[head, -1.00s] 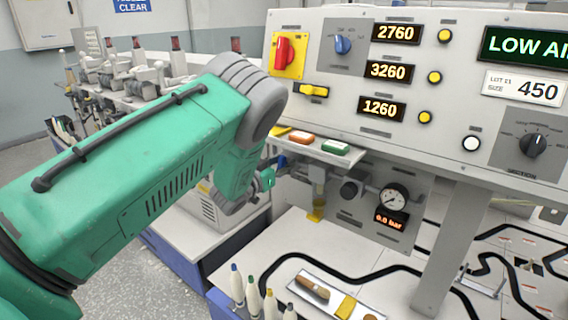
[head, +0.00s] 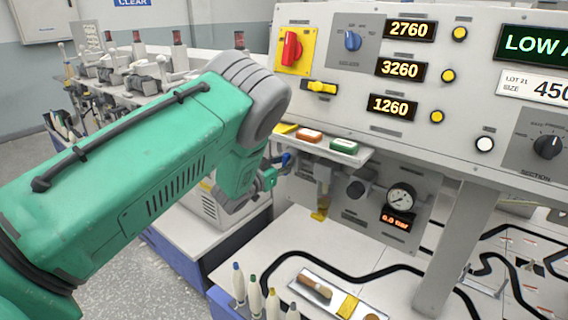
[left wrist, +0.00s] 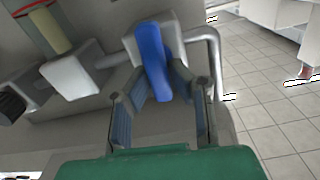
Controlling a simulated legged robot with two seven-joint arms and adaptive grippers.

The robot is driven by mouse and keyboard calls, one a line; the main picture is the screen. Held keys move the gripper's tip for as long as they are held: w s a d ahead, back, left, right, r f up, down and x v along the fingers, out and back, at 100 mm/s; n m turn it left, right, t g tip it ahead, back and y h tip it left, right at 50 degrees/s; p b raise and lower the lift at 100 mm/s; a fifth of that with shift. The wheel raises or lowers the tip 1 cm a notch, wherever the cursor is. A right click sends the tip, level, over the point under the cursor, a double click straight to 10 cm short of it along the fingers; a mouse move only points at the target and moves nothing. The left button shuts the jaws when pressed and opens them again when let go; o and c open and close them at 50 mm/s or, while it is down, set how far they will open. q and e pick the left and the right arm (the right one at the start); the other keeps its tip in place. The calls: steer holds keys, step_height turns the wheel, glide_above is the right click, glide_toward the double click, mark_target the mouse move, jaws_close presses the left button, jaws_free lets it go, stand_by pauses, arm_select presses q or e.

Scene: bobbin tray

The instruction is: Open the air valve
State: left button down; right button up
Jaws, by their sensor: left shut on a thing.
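The air valve's blue lever (left wrist: 153,60) stands upright in the left wrist view, on a pale grey valve body with a bent metal pipe on its right. My left gripper (left wrist: 160,80) is shut on the lever, with a finger on each side of it. In the head view, my left gripper (head: 268,179) is at the left end of the pipework under the console, mostly hidden behind my green arm. A bit of the blue lever (head: 286,159) shows beside it. The pressure gauge (head: 401,197) has a display (head: 397,219) reading 0.0 bar. My right gripper is out of view.
The console (head: 440,140) overhangs the valve, with a small shelf (head: 330,149) of coloured blocks below its front. A support post (head: 449,250) stands to the right.

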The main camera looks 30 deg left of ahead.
arm_select(q)
steer(key=shift+d+r+m+b, duration=0.1)
steer(key=shift+d+m+b, duration=0.1)
steer(key=shift+m, duration=0.4)
steer(key=shift+d+r+m+b, duration=0.1)
steer(key=shift+m+b, duration=0.1)
steer(key=shift+m, duration=0.4)
steer(key=m, duration=0.1)
steer(key=m+b, duration=0.1)
steer(key=m, duration=0.1)
steer(key=m+b, duration=0.1)
steer(key=m, duration=0.1)
steer(key=shift+d+f, duration=0.2)
steer(key=shift+f, duration=0.05)
steer(key=m+b, duration=0.1)
steer(key=m, duration=0.2)
steer(key=f+m+b, duration=0.1)
steer(key=m+b, duration=0.1)
steer(key=m, duration=0.1)
steer(key=d+m+b, duration=0.1)
steer(key=m+b, duration=0.1)
steer(key=m, duration=0.1)
steer(key=shift+s+f, duration=0.1)
steer(key=shift+f, duration=0.25)
steer(key=shift+f+m, duration=0.15)
steer(key=shift+m, duration=0.25)
steer(key=c, duration=1.5)
jaws_free()
steer(key=shift+d+r, duration=0.15)
steer(key=shift+r, duration=0.05)
